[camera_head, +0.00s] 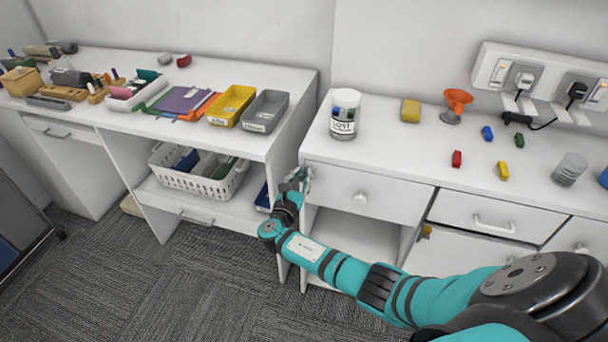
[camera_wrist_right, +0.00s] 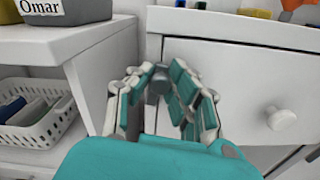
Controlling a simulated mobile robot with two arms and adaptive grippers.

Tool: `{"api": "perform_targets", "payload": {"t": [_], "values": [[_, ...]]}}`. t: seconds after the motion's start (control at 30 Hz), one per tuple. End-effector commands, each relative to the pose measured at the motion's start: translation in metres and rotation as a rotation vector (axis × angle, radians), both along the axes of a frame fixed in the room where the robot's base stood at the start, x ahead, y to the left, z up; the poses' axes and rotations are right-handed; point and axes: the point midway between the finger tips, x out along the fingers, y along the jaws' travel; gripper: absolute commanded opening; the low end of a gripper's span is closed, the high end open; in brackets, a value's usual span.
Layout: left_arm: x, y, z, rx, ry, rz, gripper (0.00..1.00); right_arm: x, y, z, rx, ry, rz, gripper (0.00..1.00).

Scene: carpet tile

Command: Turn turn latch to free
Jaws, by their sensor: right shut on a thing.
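My right gripper (camera_head: 298,180) reaches to the left edge of the white drawer front on the right-hand desk. In the right wrist view, its teal-padded fingers (camera_wrist_right: 160,95) are shut around a small grey piece (camera_wrist_right: 158,82) at the drawer's left edge, which I take to be the turn latch. The fingers cover most of the latch, so its angle cannot be told. The white drawer (camera_head: 375,198) looks shut, with a round white knob (camera_head: 360,198) that stands clear of the fingers in the wrist view (camera_wrist_right: 281,118). My left gripper is not in view.
A white shelf unit (camera_head: 240,143) stands close on the left, with a white basket (camera_head: 205,180) on its lower shelf. A labelled jar (camera_head: 345,118) stands on the desk above the drawer. An open compartment (camera_head: 355,232) lies below the drawer.

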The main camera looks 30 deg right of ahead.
Motion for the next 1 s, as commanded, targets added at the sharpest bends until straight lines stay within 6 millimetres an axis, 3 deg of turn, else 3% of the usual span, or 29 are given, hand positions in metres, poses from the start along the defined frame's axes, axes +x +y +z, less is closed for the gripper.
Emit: {"api": "perform_targets", "payload": {"t": [0.4,0.97,1.0], "values": [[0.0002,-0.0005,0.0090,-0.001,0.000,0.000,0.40,0.0058,0.0060,0.0002,-0.130,0.156,0.001,0.00],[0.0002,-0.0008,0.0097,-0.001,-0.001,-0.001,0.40,0.0066,0.0071,-0.0008,-0.151,0.180,0.003,0.00],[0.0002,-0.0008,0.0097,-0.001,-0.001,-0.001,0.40,0.0066,0.0071,-0.0008,-0.151,0.180,0.003,0.17]]}}
